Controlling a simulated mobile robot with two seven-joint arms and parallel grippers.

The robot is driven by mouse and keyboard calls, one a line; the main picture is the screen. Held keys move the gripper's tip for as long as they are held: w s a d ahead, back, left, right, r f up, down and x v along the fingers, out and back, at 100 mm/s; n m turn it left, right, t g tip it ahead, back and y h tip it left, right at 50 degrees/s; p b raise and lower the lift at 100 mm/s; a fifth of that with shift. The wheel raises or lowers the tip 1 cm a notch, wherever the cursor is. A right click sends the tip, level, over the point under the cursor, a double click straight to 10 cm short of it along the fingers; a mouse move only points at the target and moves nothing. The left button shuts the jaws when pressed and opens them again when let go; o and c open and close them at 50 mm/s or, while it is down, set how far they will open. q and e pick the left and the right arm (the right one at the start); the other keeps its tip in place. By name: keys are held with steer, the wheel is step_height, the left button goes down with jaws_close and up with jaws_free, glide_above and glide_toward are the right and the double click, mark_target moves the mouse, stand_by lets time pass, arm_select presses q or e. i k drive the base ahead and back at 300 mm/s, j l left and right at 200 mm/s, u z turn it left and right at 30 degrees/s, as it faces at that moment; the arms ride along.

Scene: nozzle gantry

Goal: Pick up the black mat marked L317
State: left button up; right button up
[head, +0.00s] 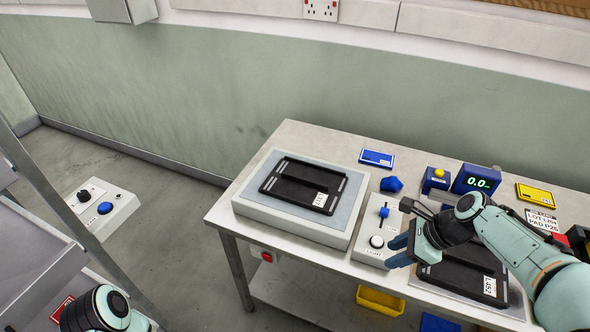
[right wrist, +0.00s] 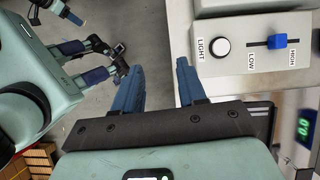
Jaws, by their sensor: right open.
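A black mat (head: 300,185) lies on the light grey pad of a raised platform at the table's left. My right gripper (head: 396,251) is open and empty, over the left edge of the second mat, beside the light control box. Its two blue fingers stand apart in the right wrist view (right wrist: 158,72). My left gripper (right wrist: 108,58) shows at upper left there, fingers apart and seemingly empty.
A light control box (head: 378,236) stands between the two mat places. Behind are a blue card (head: 377,158), a blue knob-like piece (head: 391,184), a blue display (head: 476,179) and a yellow card (head: 535,195). A yellow bin (head: 380,301) sits below the table.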

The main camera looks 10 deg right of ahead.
mark_target(309, 186)
steer(key=i+j, duration=0.15)
steer(key=i, duration=0.2)
steer(key=i+j, duration=0.15)
steer(key=i, duration=0.25)
steer(key=i+j, duration=0.15)
steer(key=i, duration=0.2)
